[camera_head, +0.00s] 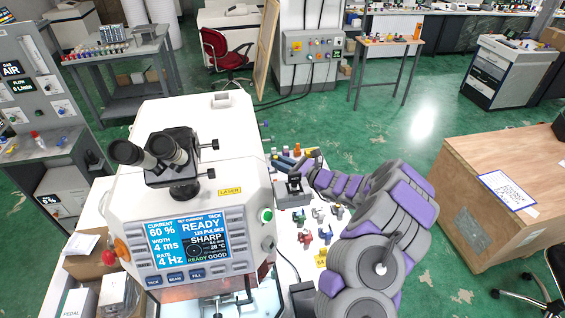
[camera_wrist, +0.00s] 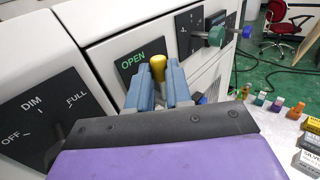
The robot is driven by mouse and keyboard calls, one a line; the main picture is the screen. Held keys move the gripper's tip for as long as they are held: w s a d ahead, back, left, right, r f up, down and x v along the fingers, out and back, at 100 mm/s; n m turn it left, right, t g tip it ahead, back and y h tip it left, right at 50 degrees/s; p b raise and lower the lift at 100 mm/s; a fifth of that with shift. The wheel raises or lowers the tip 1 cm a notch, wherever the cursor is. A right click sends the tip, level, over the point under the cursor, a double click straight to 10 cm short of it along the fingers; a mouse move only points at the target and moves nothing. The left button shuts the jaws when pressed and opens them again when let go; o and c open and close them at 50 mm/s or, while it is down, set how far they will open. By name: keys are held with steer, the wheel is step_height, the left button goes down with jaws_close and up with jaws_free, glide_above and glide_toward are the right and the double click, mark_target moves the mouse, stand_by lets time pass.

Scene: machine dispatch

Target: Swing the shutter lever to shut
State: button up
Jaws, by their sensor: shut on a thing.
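In the wrist view, the shutter lever shows as a yellow knob (camera_wrist: 158,66) in front of a dark panel (camera_wrist: 131,63) on the machine's pale side. The panel reads OPEN in green. My gripper (camera_wrist: 160,84) has its two blue-grey fingers on either side of the yellow knob, closed on it. The lever's shaft is hidden between the fingers. In the head view, my arm reaches to the right side of the white machine (camera_head: 202,105), and my gripper and the lever cannot be made out there. The machine's screen (camera_head: 188,243) reads READY.
Several small coloured parts (camera_wrist: 278,104) stand on the white surface. A wooden crate (camera_head: 500,205) is at the right in the head view.

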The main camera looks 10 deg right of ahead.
steer(key=shift+r, duration=0.15)
jaws_close()
